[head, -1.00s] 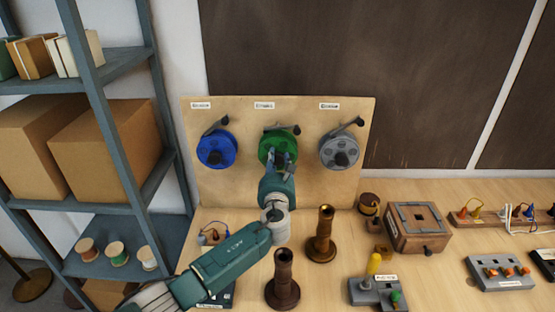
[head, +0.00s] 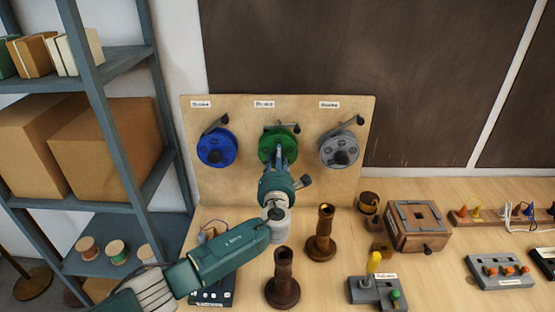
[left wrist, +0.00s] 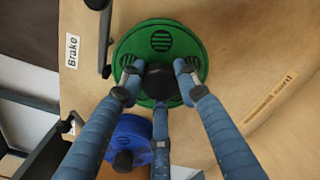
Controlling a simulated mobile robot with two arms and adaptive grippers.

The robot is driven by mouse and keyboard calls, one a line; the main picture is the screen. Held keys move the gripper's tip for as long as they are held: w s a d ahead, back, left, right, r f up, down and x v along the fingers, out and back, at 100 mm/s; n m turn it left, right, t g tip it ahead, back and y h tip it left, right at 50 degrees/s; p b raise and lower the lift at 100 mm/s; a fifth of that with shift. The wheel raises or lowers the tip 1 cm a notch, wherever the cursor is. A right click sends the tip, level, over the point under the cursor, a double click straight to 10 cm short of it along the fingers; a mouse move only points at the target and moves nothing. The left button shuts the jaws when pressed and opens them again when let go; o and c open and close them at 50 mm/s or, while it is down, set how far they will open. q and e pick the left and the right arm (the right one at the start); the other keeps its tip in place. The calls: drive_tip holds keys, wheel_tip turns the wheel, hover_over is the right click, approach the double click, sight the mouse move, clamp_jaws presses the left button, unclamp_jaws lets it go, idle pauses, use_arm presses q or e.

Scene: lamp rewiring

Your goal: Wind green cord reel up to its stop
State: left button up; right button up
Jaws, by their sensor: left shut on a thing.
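The green cord reel (head: 267,146) is mounted in the middle of the upright wooden board (head: 232,186). It also shows in the left wrist view (left wrist: 160,38), with its dark central knob (left wrist: 160,84). My left gripper (head: 279,150) reaches the reel from the front. In the left wrist view its three blue fingers (left wrist: 160,82) are closed around the knob, which they partly hide. A dark lever (head: 282,126) sits at the top of the reel, near the label reading "Brake" (left wrist: 72,52). The cord and the stop cannot be made out. My right gripper is not in view.
A blue reel (head: 215,147) and a grey reel (head: 338,148) flank the green one. Two brown turned posts (head: 320,235) (head: 283,278) stand close to the right of my left arm. A wooden box (head: 418,228) is further right. A metal shelf (head: 115,125) stands left.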

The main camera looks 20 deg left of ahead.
use_arm(q)
drive_tip(key=shift+o, duration=0.2)
drive_tip(key=shift+f+m, duration=0.1)
drive_tip(key=shift+m, duration=0.2)
drive_tip(key=o, duration=1.1)
drive_tip(key=shift+o, duration=0.2)
drive_tip(key=v, duration=1.2)
